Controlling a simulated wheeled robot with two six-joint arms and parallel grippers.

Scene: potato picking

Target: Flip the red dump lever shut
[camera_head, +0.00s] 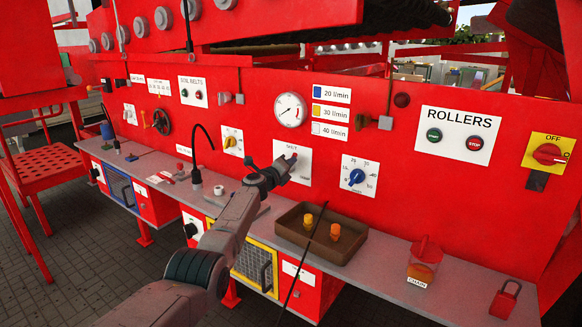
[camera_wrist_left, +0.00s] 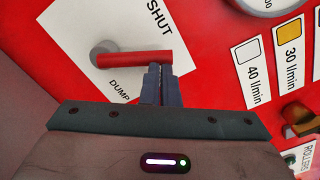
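The red dump lever (camera_wrist_left: 135,59) has a grey pivot on a white plate (camera_wrist_left: 70,30) marked SHUT and DUMP in the left wrist view. The lever points to the right there, between the two words. My left gripper (camera_wrist_left: 160,72) has its dark fingers together, with the tips at the lower edge of the lever's free end. They look close to or touching it, not clearly around it. In the head view my left gripper (camera_head: 284,168) is in front of the plate (camera_head: 300,158) and hides most of the lever. My right gripper is not in view.
A blue dial (camera_head: 357,177) is right of the plate, and a gauge (camera_head: 290,110) is above it. Below, a brown tray (camera_head: 320,245) with yellow and orange pieces stands on the grey shelf (camera_head: 385,255). A thin black hose (camera_head: 203,140) rises left of my arm.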

